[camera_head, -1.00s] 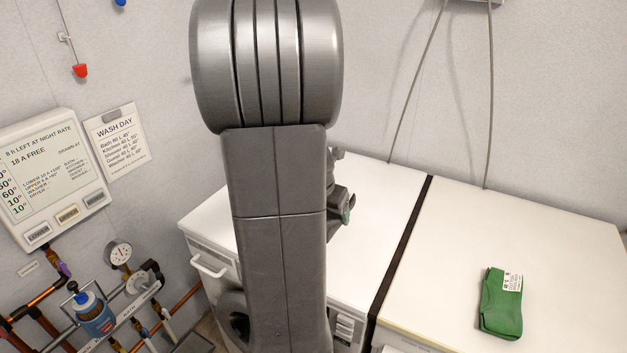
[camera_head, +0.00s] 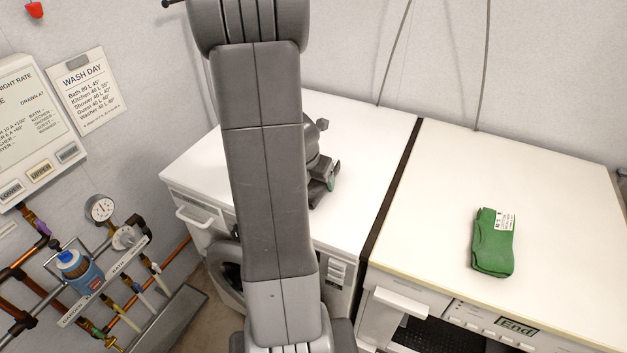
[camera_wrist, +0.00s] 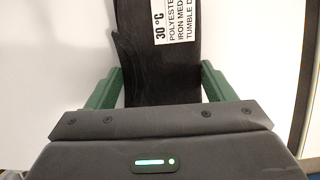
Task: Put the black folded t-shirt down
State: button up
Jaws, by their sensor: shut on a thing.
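The black folded t-shirt (camera_wrist: 158,62) fills the upper middle of the wrist view, with a white care label (camera_wrist: 176,22) reading 30 °C. My gripper (camera_wrist: 160,82) is shut on it, with a green finger against each side. In the head view my gripper (camera_head: 325,186) is over the left white machine top (camera_head: 368,135), partly behind my arm. The t-shirt cannot be made out there. A white surface lies behind it in the wrist view; I cannot tell whether the t-shirt touches it.
A green folded garment (camera_head: 493,242) with a white label lies on the right white machine top (camera_head: 560,210). A dark gap (camera_head: 391,195) separates the two tops. The right top is otherwise clear. Pipes and a gauge (camera_head: 102,209) are at left.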

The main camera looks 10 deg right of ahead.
jog(key=shift+f, duration=0.1)
jog(key=o, duration=1.1)
jog(key=shift+c, duration=0.2)
jog(key=shift+r, duration=0.4)
jog(key=p+v, duration=0.3)
jog(key=v, duration=0.8)
jog(key=shift+s+a+r, duration=0.2)
jog(key=shift+a+r, duration=0.05)
